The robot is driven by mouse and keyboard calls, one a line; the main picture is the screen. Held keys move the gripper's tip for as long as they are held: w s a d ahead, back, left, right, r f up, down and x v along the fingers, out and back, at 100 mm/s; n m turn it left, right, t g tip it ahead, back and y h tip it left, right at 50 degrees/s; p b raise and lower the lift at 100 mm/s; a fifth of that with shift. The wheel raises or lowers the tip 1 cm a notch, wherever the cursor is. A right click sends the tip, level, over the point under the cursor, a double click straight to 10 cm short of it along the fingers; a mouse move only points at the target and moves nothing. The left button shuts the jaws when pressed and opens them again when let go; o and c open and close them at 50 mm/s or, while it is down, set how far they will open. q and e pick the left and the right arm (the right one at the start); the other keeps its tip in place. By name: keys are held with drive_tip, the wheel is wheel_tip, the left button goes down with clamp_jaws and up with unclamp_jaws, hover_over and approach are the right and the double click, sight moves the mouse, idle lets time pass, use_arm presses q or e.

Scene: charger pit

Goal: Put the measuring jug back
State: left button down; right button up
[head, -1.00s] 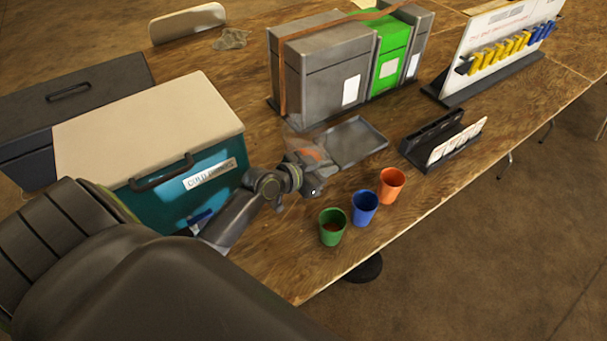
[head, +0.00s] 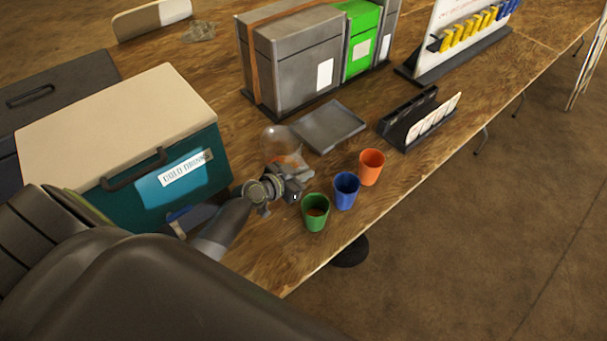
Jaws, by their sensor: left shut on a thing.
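The measuring jug (head: 279,143) is clear and see-through, with an orange patch showing low in it. My left gripper (head: 289,184) is shut on it from the near side, just behind and left of the green cup. The gripper hides the jug's lower near part, so I cannot tell whether the jug touches the table. A flat grey tray (head: 328,127) lies empty just right of and behind the jug. My right gripper is not in view.
A green cup (head: 315,213) with something brownish inside, a blue cup (head: 346,191) and an orange cup (head: 371,167) stand in a row near the front edge. A teal cooler (head: 190,172) stands left, grey bins (head: 296,62) behind, a black rack (head: 412,119) right.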

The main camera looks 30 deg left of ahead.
use_arm(q)
drive_tip(key=shift+f, duration=0.1)
drive_tip(key=shift+f, duration=0.15)
drive_tip(key=c, duration=1.5)
unclamp_jaws()
drive_tip(key=shift+c, duration=0.2)
drive_tip(key=shift+r, duration=0.25)
drive_tip(key=shift+s+a, duration=0.1)
drive_tip(key=shift+s, duration=0.2)
drive_tip(key=b+v, duration=0.1)
drive_tip(key=v, duration=1)
drive_tip(key=shift+s, duration=0.2)
